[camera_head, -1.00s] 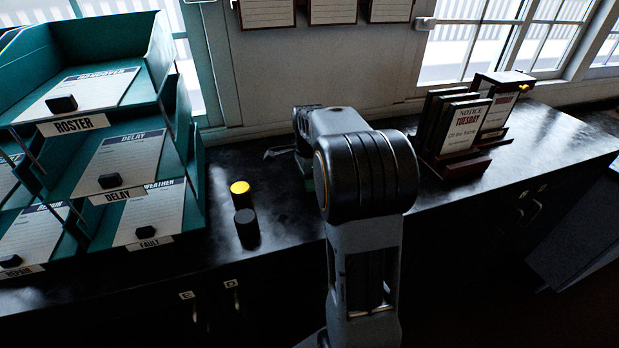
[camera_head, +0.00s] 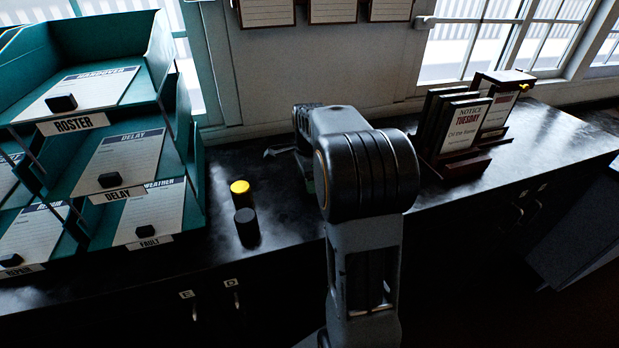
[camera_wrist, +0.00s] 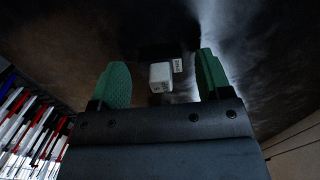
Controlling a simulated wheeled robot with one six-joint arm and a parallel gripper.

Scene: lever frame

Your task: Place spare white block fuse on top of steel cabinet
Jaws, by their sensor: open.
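The white block fuse (camera_wrist: 160,77) shows in the wrist view, between the two green-padded fingers of my gripper (camera_wrist: 163,80). My gripper is open, with a gap on each side of the block. A small pale label (camera_wrist: 178,65) with unreadable text is just right of the block. In the head view my arm hides the block and most of my gripper. A grey cabinet-like box (camera_head: 585,235) stands at the far right; I cannot tell for sure that it is the steel cabinet.
A dark worktop (camera_head: 285,215) runs under the windows. Green paper trays (camera_head: 180,110) stand at its left, near a yellow-topped knob (camera_head: 240,187) and a black knob (camera_head: 246,222). A notice stand (camera_head: 465,135) is at right. Coloured levers (camera_wrist: 30,115) show in the wrist view.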

